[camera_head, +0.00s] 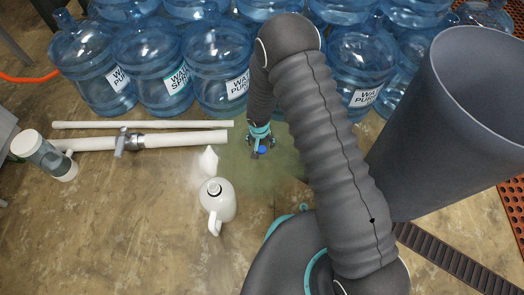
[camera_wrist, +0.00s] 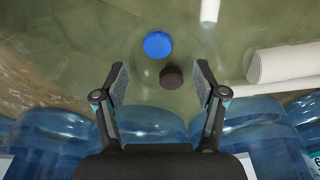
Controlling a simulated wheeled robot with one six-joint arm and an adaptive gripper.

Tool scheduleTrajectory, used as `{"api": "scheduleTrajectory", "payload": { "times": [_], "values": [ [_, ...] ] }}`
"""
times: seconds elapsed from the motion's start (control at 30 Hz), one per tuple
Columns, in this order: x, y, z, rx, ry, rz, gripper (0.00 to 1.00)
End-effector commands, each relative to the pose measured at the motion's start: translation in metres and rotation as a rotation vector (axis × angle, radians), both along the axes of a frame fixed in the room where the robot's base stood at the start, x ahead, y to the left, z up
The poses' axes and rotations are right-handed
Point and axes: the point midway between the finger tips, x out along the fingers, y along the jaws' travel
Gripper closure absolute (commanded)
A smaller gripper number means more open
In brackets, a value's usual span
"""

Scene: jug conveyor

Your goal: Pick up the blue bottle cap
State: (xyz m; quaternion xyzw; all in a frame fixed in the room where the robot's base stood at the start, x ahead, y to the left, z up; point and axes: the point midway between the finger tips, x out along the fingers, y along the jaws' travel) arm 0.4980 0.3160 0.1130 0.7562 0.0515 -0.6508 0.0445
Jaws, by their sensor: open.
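The blue bottle cap (camera_wrist: 158,45) lies on the floor in the wrist view, just beyond the fingertips and a little left of the middle between them. In the head view the blue cap (camera_head: 262,150) shows as a small blue spot at my gripper's tip. A dark brown cap (camera_wrist: 171,76) lies close to it, nearer to my gripper. My gripper (camera_wrist: 160,78) is open and empty, pointing down at the floor. In the head view my gripper (camera_head: 258,145) is partly hidden by its own wrist.
Large blue water jugs (camera_head: 219,70) stand in rows behind. White pipes (camera_head: 185,139) and a white jug (camera_head: 217,199) lie or stand to the left. A grey bin (camera_head: 440,130) stands at right. A greenish wet patch (camera_head: 285,175) covers the floor around my gripper.

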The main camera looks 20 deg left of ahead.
Motion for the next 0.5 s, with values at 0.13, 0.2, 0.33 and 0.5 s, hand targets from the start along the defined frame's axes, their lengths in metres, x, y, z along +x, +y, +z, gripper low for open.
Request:
{"api": "scheduleTrajectory", "payload": {
  "times": [0.13, 0.2, 0.33, 0.5],
  "values": [
    [0.002, 0.0, -0.013, 0.0, 0.0, 0.0, 0.29],
    [0.002, 0.0, -0.015, 0.0, 0.0, 0.0, 0.29],
    [0.005, -0.001, -0.027, -0.001, 0.001, 0.0, 0.29],
    [0.01, -0.002, -0.052, 0.0, 0.001, 0.0, 0.29]
  ]
}}
